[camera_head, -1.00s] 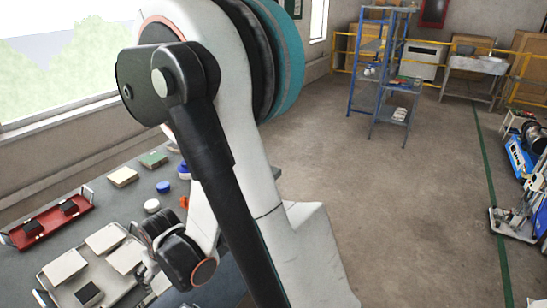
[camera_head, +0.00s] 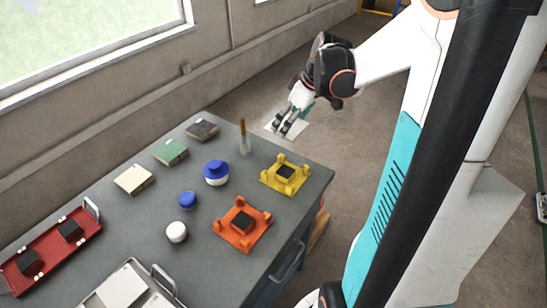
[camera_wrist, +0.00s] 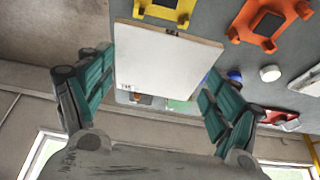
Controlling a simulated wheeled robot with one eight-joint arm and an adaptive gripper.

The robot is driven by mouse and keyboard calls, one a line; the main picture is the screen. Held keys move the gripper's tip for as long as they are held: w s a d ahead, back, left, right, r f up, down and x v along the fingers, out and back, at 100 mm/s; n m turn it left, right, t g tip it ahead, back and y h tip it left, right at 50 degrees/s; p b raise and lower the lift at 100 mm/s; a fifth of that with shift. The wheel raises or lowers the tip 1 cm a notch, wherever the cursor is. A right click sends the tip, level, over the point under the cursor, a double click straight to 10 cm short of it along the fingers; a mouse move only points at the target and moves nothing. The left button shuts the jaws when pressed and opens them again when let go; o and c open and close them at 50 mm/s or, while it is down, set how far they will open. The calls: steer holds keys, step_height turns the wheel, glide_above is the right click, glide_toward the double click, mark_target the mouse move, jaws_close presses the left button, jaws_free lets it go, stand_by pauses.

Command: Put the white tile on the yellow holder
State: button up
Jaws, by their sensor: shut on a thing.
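My gripper (camera_head: 284,121) is shut on a flat white tile (camera_head: 297,127) and holds it in the air off the table's far right corner. In the wrist view the tile (camera_wrist: 165,60) spans between the two green-padded fingers of my gripper (camera_wrist: 160,72). The yellow holder (camera_head: 270,180) sits on the table near its right edge, with raised corner posts and a dark square in its middle. The tile is beyond the holder in the head view, apart from it. In the wrist view the tile's edge partly covers the yellow holder (camera_wrist: 157,12).
An orange holder (camera_head: 228,233) lies nearer on the grey table (camera_head: 150,225). A bottle with a brown stick (camera_head: 244,140), a blue-lidded jar (camera_head: 215,173) and small jars stand left of the holders. Green, cream and dark blocks lie behind. A red tray (camera_head: 50,245) is left.

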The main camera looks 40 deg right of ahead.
mark_target(285, 170)
steer(key=shift+w+d, duration=0.1)
steer(key=shift+d, duration=0.15)
step_height(285, 170, down, 20)
steer(key=b, duration=0.6)
steer(key=shift+r, duration=0.35)
steer(key=o, duration=1.2)
steer(key=p+v, duration=0.3)
steer(key=v, duration=0.9)
steer(key=shift+p, duration=0.3)
